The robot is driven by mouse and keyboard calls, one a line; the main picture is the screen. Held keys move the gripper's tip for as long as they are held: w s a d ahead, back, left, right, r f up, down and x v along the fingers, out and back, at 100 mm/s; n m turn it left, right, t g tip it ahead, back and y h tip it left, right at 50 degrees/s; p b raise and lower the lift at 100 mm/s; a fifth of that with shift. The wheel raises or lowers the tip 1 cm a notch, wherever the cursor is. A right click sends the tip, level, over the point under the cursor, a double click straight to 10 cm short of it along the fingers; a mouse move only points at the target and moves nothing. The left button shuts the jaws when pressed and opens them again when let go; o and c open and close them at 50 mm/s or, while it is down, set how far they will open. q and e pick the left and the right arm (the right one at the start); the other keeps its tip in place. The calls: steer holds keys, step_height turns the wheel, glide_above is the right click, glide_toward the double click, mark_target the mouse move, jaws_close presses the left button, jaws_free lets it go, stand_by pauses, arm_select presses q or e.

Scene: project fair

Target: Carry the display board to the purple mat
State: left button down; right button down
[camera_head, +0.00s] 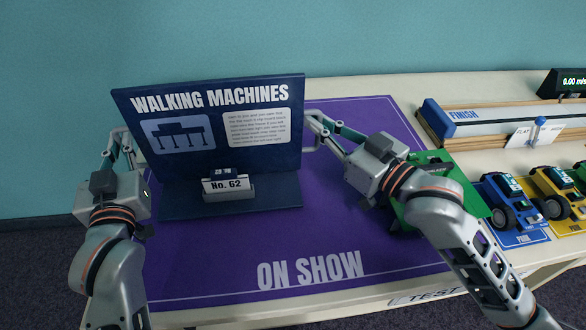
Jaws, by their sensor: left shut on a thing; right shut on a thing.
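The dark blue display board (225,165) reads "WALKING MACHINES" and stands upright over the back left part of the purple mat (345,225). Its base plate carries a small "No. 62" sign. I cannot tell whether the base touches the mat. My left gripper (121,140) is shut on the board's left edge. My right gripper (318,124) is shut on the board's right edge. The mat reads "ON SHOW" near its front edge. The board hides the mat's back left part.
A green object (440,172) lies behind my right forearm at the mat's right edge. Toy cars, a blue one (509,201) and a yellow one (556,190), stand to the right. A "FINISH" track (490,125) lies behind them. The mat's front middle is clear.

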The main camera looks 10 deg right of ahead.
arm_select(q)
steer(key=shift+s+f, duration=0.1)
steer(key=shift+f, duration=0.15)
arm_select(e)
steer(key=shift+w+d+f, duration=0.1)
steer(key=shift+f, duration=0.05)
arm_select(q)
steer(key=c, duration=2.2)
jaws_free()
arm_select(e)
steer(key=c, duration=2.2)
jaws_free()
arm_select(q)
steer(key=shift+f, duration=0.15)
arm_select(e)
steer(key=shift+a, duration=0.2)
arm_select(q)
steer(key=shift+v, duration=4.05)
arm_select(e)
steer(key=shift+v, duration=4.15)
steer(key=shift+w+a, duration=0.1)
